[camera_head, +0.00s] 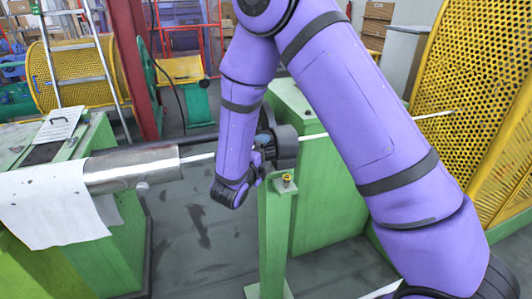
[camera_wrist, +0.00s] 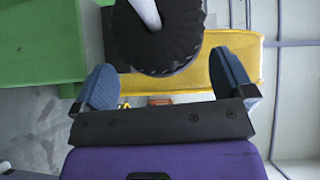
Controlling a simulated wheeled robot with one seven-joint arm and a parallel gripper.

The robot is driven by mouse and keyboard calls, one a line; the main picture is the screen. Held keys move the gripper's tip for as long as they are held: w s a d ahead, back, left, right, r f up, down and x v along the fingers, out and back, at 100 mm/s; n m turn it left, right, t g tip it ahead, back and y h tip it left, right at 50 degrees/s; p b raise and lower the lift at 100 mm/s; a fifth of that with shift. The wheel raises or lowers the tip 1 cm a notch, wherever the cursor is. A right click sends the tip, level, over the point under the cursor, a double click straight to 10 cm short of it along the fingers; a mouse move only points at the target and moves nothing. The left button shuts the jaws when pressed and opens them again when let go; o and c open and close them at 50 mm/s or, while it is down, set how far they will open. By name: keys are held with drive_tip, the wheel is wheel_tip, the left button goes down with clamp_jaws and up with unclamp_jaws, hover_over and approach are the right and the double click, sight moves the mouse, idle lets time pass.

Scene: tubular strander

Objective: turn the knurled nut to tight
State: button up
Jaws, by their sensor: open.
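The knurled nut (camera_wrist: 155,38) is a black ribbed ring at the top of the wrist view, with a pale rod (camera_wrist: 146,12) at its centre. In the head view the dark round nut (camera_head: 286,146) sits on the rod's line, just right of my gripper (camera_head: 264,150). My gripper's two blue-grey fingers (camera_wrist: 164,66) are spread wide in the wrist view, with nothing between their pads. The nut lies just beyond the fingertips, roughly centred between them, and I see no contact. My forearm and wrist hide part of the nut's surroundings in the head view.
A green post (camera_head: 274,235) with a small brass fitting (camera_head: 287,181) stands just below the nut. A green cabinet (camera_head: 325,200) is behind it. Yellow perforated guarding (camera_head: 470,90) stands right.

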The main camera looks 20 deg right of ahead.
drive_tip(key=shift+x, duration=1)
drive_tip(key=c, duration=0.5)
drive_tip(key=shift+f+m+t+h, duration=0.35)
drive_tip(key=shift+m+t+h, duration=0.05)
drive_tip(key=shift+m, duration=0.1)
drive_tip(key=shift+f+m+t+h, duration=0.2)
drive_tip(key=shift+m+t+h, duration=0.1)
drive_tip(key=shift+m+h, duration=0.25)
drive_tip(key=o, duration=0.5)
drive_tip(key=v, duration=1)
drive_tip(key=shift+s+a, duration=0.25)
drive_tip(key=shift+s, duration=0.1)
